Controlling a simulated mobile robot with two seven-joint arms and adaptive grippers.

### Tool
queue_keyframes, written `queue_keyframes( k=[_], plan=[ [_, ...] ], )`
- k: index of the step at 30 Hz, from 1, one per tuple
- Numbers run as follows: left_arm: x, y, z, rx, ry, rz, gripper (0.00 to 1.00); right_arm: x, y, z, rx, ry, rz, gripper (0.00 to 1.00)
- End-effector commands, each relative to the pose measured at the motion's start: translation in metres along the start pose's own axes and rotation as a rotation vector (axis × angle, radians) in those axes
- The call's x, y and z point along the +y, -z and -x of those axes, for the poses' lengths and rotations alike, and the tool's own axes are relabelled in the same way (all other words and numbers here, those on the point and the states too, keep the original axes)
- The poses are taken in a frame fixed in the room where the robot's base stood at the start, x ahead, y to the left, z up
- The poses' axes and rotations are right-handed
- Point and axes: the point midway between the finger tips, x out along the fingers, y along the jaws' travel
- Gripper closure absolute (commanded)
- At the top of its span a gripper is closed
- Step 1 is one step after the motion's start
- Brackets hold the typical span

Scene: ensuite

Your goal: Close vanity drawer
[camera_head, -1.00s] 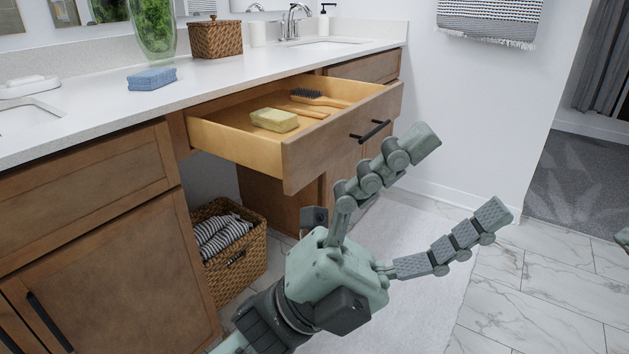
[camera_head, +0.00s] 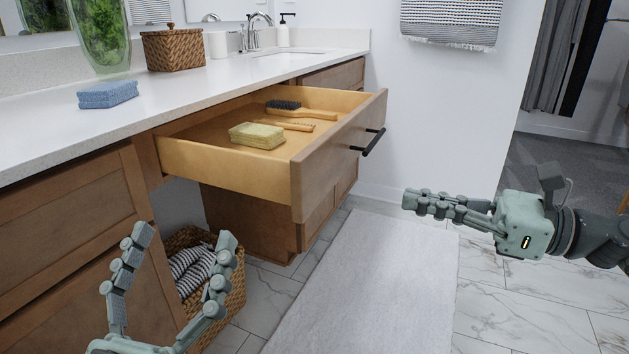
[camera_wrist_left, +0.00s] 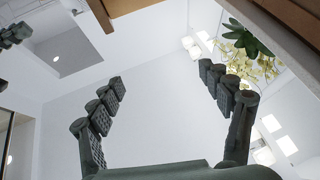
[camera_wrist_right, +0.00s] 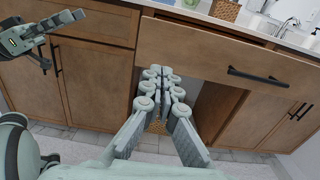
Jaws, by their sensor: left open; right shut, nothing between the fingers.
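The vanity drawer (camera_head: 335,157) is pulled well out from under the countertop. Its front has a black bar handle (camera_head: 369,141). Inside lie a yellow-green soap or sponge block (camera_head: 257,135), a dark-bristled brush (camera_head: 300,109) and a wooden-handled item (camera_head: 289,125). In the right wrist view the drawer front (camera_wrist_right: 215,50) faces me. My right gripper (camera_head: 408,199) is shut and empty, to the right of the drawer front and apart from it. My left gripper (camera_head: 186,240) is open and empty, pointing up at the lower left, in front of the cabinet.
A wicker basket (camera_head: 232,298) with striped towels stands on the floor below the counter. A white mat (camera_head: 370,280) covers the clear floor before the drawer.

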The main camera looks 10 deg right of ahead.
Motion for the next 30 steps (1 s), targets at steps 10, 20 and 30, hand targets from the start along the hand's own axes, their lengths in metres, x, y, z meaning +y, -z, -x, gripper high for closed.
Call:
queue_keyframes(
  k=[10,20,30],
  plan=[
    [0.003,-0.011,0.001,-0.092,-0.003,0.003,0.22,-0.001,-0.004,-0.054,-0.002,0.000,0.002,1.00],
    [-0.013,-0.062,0.014,-0.372,0.019,-0.036,0.22,-0.001,-0.003,-0.104,-0.002,0.001,-0.001,1.00],
    [-0.032,-0.099,0.035,-0.574,0.051,-0.072,0.22,0.000,0.000,-0.129,0.001,0.002,-0.002,1.00]
  ],
)
